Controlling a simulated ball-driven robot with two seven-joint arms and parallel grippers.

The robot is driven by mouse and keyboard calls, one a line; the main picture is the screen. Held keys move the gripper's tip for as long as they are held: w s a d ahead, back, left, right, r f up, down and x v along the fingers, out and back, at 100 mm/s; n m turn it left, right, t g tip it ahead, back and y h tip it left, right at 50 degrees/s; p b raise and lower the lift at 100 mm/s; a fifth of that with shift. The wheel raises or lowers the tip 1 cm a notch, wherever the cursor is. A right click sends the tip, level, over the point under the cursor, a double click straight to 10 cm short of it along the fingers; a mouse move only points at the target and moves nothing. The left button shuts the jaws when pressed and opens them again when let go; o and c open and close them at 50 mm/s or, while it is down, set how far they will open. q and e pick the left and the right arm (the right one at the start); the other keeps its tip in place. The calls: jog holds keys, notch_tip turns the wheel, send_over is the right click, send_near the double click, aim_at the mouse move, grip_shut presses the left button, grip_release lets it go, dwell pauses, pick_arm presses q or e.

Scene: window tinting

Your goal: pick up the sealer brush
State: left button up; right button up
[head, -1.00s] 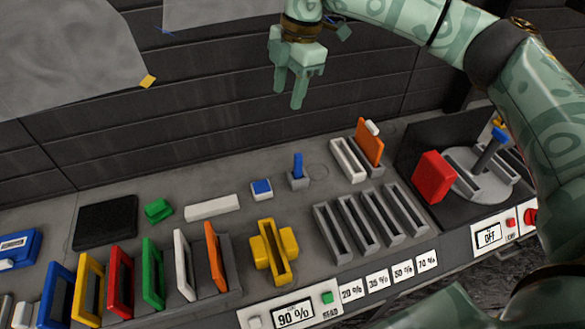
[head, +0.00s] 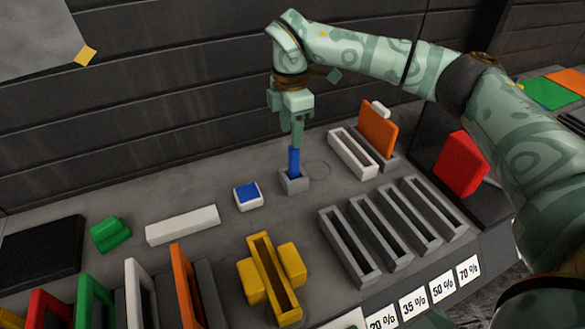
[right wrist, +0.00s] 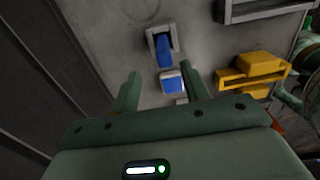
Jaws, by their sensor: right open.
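The sealer brush, seen as an upright blue handle (head: 294,161), stands in a small grey holder (head: 293,184) on the bench. Its lower end is hidden in the holder. In the right wrist view the blue handle (right wrist: 165,52) shows beyond and between the fingertips, in its grey holder (right wrist: 153,44). My right gripper (head: 299,138) points down just above the handle's top in the head view. It is open and holds nothing; its two fingers show apart in the right wrist view (right wrist: 160,70). Whether the fingers touch the handle cannot be told. My left gripper is not in view.
A blue-and-white block (head: 247,195) lies left of the holder. A white slotted holder (head: 353,153) and an orange panel (head: 378,130) stand to the right. Grey slotted racks (head: 350,247) and a yellow holder (head: 270,275) are in front. A dark slatted wall (head: 150,100) rises behind.

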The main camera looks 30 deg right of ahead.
aim_at(294, 157)
notch_tip(294, 157, down, 2)
jog(key=shift+s+f, duration=0.15)
jog(key=shift+f, duration=0.6)
jog(key=f, duration=0.2)
jog(key=f+b, duration=0.1)
jog(key=f, duration=0.1)
jog(key=shift+s+d+f, duration=0.15)
jog(key=shift+s+f, duration=0.05)
jog(key=shift+f, duration=0.1)
jog(key=shift+r, duration=0.1)
grip_shut()
